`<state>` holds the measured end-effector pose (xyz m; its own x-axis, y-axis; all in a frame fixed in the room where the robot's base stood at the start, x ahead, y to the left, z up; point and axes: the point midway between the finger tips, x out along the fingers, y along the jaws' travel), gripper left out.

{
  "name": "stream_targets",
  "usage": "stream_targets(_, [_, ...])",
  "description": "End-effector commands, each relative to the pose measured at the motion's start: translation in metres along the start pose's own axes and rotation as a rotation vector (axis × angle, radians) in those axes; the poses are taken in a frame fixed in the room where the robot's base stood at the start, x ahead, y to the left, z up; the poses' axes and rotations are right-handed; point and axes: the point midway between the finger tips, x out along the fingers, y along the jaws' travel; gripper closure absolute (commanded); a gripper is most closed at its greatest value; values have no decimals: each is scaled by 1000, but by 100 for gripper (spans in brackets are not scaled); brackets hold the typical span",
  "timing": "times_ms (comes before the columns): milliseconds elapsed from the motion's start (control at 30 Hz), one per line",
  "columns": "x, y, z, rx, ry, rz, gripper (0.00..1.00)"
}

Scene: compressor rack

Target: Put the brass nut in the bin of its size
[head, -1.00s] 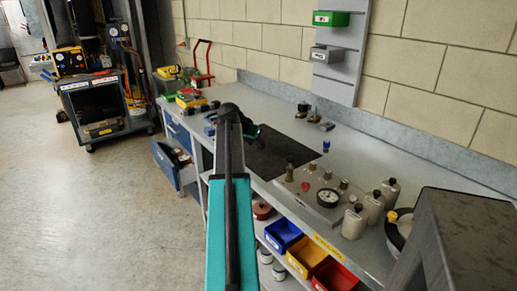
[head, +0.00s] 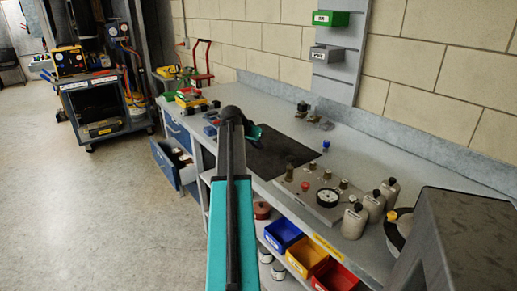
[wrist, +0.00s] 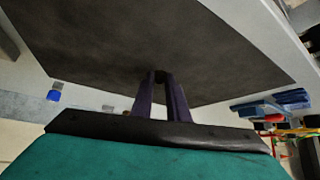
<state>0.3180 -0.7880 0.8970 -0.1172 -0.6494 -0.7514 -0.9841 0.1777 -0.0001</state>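My gripper (wrist: 161,76) is over the dark mat (head: 272,155) on the bench, its two purple fingers close together with a narrow gap. A small dark brownish piece sits between the fingertips; it looks like the brass nut (wrist: 160,76), but shade hides its colour and shape. In the head view my own arm mostly hides the gripper. A green bin (head: 331,18) and a grey bin (head: 326,53) hang on the wall panel. A blue bin (head: 282,235), a yellow bin (head: 305,257) and a red bin (head: 335,277) stand below the bench's front edge. Their labels are too small to read.
A manifold block with a gauge (head: 327,198) and several grey bottles (head: 374,205) stand on the bench at right. A small blue item (head: 326,145) and dark fittings (head: 302,109) lie behind the mat. An open drawer (head: 172,163) sticks out at left. The floor is clear.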

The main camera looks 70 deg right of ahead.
Motion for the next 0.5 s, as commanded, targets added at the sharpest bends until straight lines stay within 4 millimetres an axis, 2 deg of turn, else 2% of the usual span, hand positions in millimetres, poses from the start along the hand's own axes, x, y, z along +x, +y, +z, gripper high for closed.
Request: stream_targets(500, [-4, -1, -4, 0, 1, -1, 100])
